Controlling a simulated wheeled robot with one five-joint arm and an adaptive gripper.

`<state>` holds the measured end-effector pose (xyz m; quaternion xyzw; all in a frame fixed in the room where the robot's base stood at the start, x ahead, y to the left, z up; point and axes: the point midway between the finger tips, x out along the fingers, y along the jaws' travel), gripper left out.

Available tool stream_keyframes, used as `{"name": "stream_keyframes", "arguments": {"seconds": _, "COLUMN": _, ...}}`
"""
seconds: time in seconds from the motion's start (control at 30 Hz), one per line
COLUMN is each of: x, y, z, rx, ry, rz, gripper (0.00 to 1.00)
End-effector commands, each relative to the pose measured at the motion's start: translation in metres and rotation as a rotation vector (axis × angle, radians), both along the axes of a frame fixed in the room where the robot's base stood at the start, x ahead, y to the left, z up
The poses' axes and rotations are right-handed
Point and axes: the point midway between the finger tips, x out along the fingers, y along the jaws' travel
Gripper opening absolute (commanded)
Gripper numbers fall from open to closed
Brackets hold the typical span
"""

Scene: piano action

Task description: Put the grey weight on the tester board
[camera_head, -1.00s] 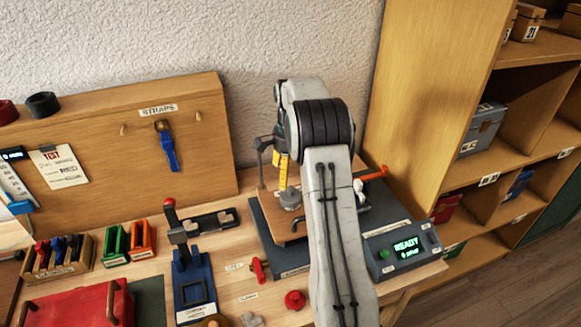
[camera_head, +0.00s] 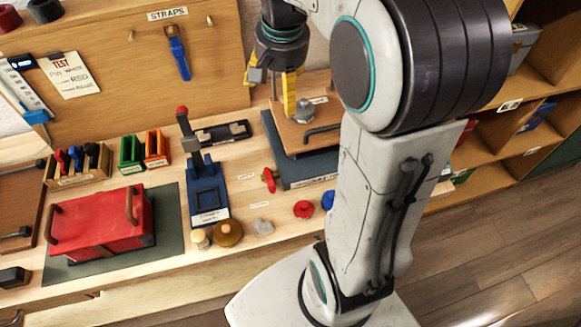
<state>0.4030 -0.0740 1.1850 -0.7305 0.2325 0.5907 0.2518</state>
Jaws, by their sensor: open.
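The grey weight (camera_head: 304,108), a small metal piece with a knob-like top, stands upright on the brown tester board (camera_head: 284,128). The board has a dark handle near its front and lies over a dark grey base plate. My gripper (camera_head: 270,86) is open, with its yellow-tipped fingers apart. It hangs to the left of the weight, and one yellow finger is in front of the board close to the weight's left side. I cannot tell whether that finger touches the weight. My arm hides the right part of the tester.
A blue lever press (camera_head: 206,192), a red clamp (camera_head: 269,180), a red knob (camera_head: 303,208) and a pale grey lump (camera_head: 263,227) stand on the bench. A red case (camera_head: 98,228) is at left. The strap board (camera_head: 120,75) rises behind. Shelves stand at right.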

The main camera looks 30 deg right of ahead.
Motion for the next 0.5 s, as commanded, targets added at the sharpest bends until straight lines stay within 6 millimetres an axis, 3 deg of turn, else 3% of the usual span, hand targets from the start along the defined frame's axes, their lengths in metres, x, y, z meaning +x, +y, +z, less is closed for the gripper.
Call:
{"name": "stream_keyframes", "arguments": {"seconds": 0.2, "x": -0.063, "y": 0.037, "z": 0.006, "rx": -0.053, "ry": -0.066, "rz": 0.252, "gripper": 0.86}}
{"name": "stream_keyframes", "arguments": {"seconds": 0.5, "x": -0.133, "y": 0.065, "z": -0.011, "rx": -0.124, "ry": -0.138, "rz": 0.536, "gripper": 0.86}}
